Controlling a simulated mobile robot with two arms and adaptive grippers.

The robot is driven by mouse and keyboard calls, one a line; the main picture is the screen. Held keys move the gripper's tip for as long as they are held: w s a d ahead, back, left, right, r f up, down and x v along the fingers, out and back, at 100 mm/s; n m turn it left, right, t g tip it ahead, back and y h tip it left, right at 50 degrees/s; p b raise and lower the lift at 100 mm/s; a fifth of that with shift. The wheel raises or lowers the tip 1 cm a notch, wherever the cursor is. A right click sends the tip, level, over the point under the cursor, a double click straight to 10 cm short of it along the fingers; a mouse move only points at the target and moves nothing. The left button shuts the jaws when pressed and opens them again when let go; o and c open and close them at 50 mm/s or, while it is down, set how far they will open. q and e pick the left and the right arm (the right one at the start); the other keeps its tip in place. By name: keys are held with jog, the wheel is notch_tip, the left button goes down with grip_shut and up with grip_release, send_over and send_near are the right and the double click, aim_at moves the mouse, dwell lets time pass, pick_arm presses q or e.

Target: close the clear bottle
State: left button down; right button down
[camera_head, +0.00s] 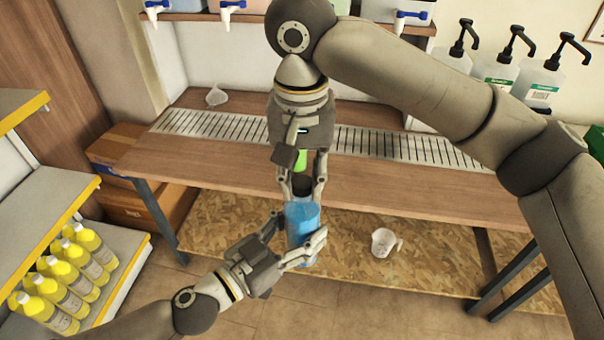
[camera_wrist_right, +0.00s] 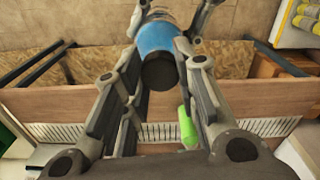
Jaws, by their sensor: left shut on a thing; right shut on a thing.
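The clear bottle (camera_head: 302,222) holds blue liquid and stands upright in front of the table edge. It also shows in the right wrist view (camera_wrist_right: 155,35). My left gripper (camera_head: 300,234) is shut around its body from the lower left. A black cap (camera_head: 302,186) is at the top of the bottle and shows as a dark round in the right wrist view (camera_wrist_right: 159,72). My right gripper (camera_head: 302,192) points down from above, shut on the cap with a finger on each side. The cap lines up with the bottle's mouth; whether it is seated cannot be told.
A green object (camera_head: 301,160) is partly hidden behind my right gripper, at the table (camera_head: 210,155). A white cup (camera_head: 383,242) sits on the lower board. A white scoop-like item (camera_head: 216,96) lies at the back left. Yellow bottles (camera_head: 70,275) fill the left shelf; pump bottles (camera_head: 540,82) stand back right.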

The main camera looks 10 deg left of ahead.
jog(key=c, duration=1.1)
grip_release()
jog(key=shift+r, duration=0.15)
notch_tip(320, 180, up, 12)
jog(key=shift+f, duration=0.1)
jog(key=shift+w+a+f, duration=0.1)
